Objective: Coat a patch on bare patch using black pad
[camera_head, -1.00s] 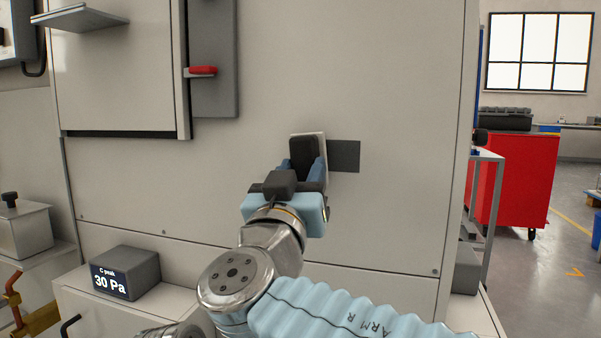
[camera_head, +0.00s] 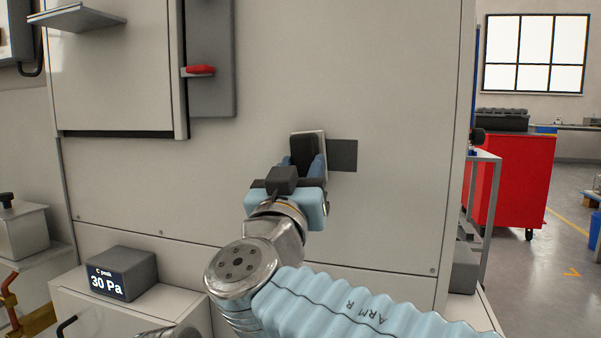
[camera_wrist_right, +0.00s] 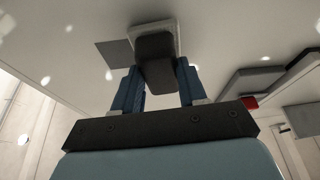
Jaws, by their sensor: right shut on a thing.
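The black pad (camera_head: 304,157) is a dark block with a pale plate behind it, against or very close to the grey panel. My right gripper (camera_head: 302,167) is shut on it, one blue finger on each side. The bare patch (camera_head: 343,155) appears to be the dark grey square on the panel, just right of the pad, its left edge partly hidden behind the pale plate. In the right wrist view the pad (camera_wrist_right: 156,62) sits between the fingers (camera_wrist_right: 158,82), with the dark square (camera_wrist_right: 115,54) to its left. Whether the plate touches the panel is unclear. My left gripper is out of view.
The panel (camera_head: 400,80) is bare around the square. A red handle (camera_head: 199,71) and a grey shelf (camera_head: 75,17) stick out at upper left. A box reading 30 Pa (camera_head: 121,274) stands lower left. A red cabinet (camera_head: 520,180) stands beyond the panel's right edge.

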